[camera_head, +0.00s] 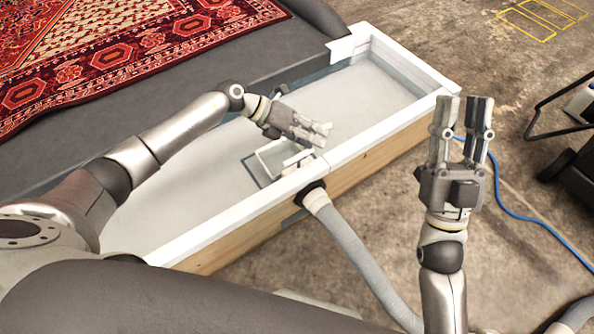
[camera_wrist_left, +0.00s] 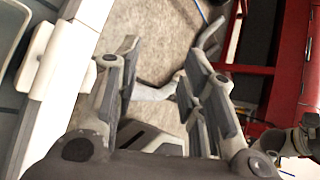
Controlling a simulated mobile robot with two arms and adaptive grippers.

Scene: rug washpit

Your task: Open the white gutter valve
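The white gutter valve (camera_head: 298,158) is a small white piece at the inner side of the gutter's front wall, by a clear-sided square frame. My left gripper (camera_head: 322,134) is above the gutter, just over and beyond the valve, partly crowding the view of it. In the left wrist view its fingers (camera_wrist_left: 163,55) are apart with nothing between them. A white block (camera_wrist_left: 38,57) on the rim lies left of these fingers; it looks like part of the valve, but I cannot be sure. My right gripper (camera_head: 466,112) is raised outside the gutter, fingers apart and empty.
The gutter's white rim (camera_head: 395,122) tops a wooden front wall. A grey hose (camera_head: 350,243) leaves that wall through a black collar. A red patterned rug (camera_head: 110,55) lies at the upper left. A blue cord (camera_head: 515,212) crosses the concrete floor at right.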

